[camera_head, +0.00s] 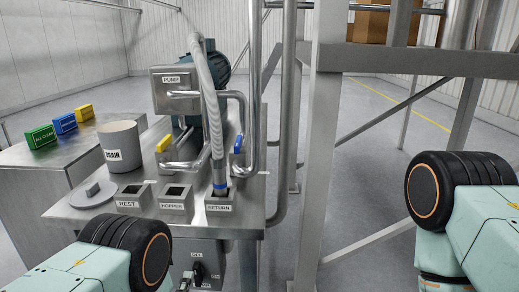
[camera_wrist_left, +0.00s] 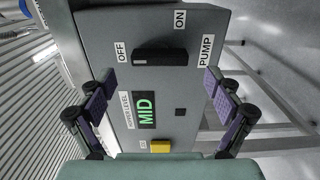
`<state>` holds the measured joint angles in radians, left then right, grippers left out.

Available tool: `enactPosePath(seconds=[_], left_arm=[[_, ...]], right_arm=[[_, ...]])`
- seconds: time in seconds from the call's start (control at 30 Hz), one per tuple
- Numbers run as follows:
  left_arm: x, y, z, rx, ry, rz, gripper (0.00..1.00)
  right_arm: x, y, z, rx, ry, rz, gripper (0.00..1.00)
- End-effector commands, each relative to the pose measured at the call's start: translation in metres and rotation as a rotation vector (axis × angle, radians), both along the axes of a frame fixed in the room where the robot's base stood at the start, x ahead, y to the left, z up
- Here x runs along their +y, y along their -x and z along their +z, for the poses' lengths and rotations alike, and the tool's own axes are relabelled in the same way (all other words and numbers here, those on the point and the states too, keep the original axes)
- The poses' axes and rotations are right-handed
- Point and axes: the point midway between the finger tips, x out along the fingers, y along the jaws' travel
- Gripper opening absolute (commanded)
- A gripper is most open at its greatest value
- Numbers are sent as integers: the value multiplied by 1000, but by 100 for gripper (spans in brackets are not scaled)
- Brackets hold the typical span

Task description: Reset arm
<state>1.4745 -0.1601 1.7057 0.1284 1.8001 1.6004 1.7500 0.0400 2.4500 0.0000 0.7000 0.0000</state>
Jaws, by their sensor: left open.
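My left gripper (camera_wrist_left: 160,92) is open in the left wrist view, with its two purple-padded fingers apart and nothing between them. It faces a grey control panel (camera_wrist_left: 95,35) with a black pump knob (camera_wrist_left: 160,57) between OFF and ON labels. Below the knob are a green MID display (camera_wrist_left: 146,108) and a yellow button (camera_wrist_left: 160,146). The fingers appear clear of the knob. In the head view the panel (camera_head: 208,250) is low under the bench front, and my left arm comes in at the bottom left. My right arm shows at the right edge; its gripper is out of frame.
A steel bench (camera_head: 80,212) carries a pump (camera_head: 175,88), a DRAIN bucket (camera_head: 122,147), a lid (camera_head: 92,192) and REST, HOPPER and RETURN sockets. A hose (camera_head: 212,110) ends in the RETURN socket (camera_head: 219,201). A metal post (camera_head: 318,170) stands right; floor is open beyond.

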Motion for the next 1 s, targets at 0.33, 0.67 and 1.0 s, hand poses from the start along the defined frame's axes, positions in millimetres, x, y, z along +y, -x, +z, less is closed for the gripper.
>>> enactPosePath(seconds=[0.33, 0.67, 1.0], left_arm=[[1, 18, 2, -7, 1, 2, 91], [-1, -38, 2, -5, 0, 1, 91], [-1, -36, 1, -10, -282, 0, 91]], right_arm=[[0, 0, 0, 0, 0, 0, 40], [0, 0, 0, 0, 0, 0, 40], [0, 0, -7, 0, 0, 0, 40]])
